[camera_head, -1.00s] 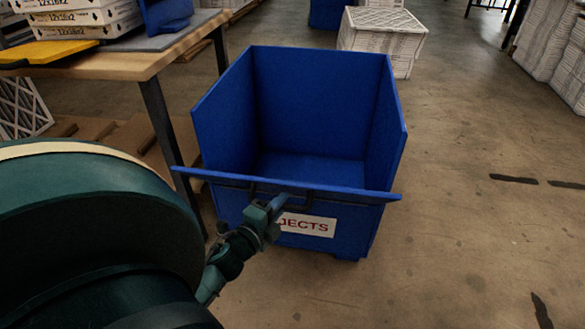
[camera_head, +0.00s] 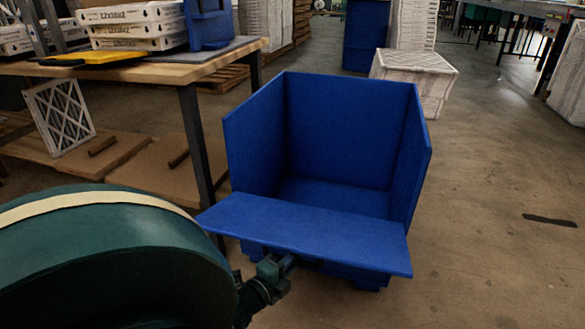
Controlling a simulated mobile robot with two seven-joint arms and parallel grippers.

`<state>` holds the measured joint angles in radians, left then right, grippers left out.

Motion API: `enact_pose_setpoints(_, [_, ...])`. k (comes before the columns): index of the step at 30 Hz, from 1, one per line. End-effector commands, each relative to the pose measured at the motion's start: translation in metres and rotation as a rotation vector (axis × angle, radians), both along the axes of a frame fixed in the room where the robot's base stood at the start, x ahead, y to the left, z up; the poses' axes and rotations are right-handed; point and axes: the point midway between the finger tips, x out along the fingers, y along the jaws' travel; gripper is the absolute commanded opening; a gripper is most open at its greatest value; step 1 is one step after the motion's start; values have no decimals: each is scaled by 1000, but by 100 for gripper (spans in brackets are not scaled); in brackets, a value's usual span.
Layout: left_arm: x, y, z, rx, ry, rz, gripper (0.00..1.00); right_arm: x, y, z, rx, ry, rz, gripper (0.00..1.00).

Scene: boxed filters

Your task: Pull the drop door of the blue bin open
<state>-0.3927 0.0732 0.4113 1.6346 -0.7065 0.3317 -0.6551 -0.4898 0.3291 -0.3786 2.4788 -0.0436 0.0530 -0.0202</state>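The blue bin (camera_head: 345,130) stands on the floor in the middle of the view, its front opening toward me. Its drop door (camera_head: 310,232) leans outward from the front, its broad inner face showing and its outer edge lower than its hinge side. My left gripper (camera_head: 280,266) is at the underside of the door's outer edge, left of its middle. The fingertips and the door's handle are hidden under the door, so I cannot tell how the fingers stand. My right gripper is not in view.
A wooden-topped table (camera_head: 165,68) with boxed filters (camera_head: 130,28) and a blue container (camera_head: 208,22) stands at left, its leg (camera_head: 195,140) close beside the bin. A white stack (camera_head: 415,78) stands behind the bin.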

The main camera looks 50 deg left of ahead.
Motion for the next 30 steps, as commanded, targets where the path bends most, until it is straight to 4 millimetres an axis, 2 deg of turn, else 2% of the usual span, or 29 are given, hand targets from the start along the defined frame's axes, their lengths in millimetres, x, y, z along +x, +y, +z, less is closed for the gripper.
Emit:
enact_pose_setpoints(11, [0,1,0,3,0,3,0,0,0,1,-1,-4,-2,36])
enact_pose_setpoints(12, [0,1,0,3,0,3,18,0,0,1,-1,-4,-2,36])
enact_pose_setpoints(19, [1,1,1,2,-2,2,36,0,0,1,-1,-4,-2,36])
enact_pose_setpoints(30, [1,1,2,2,-4,0,36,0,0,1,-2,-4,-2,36])
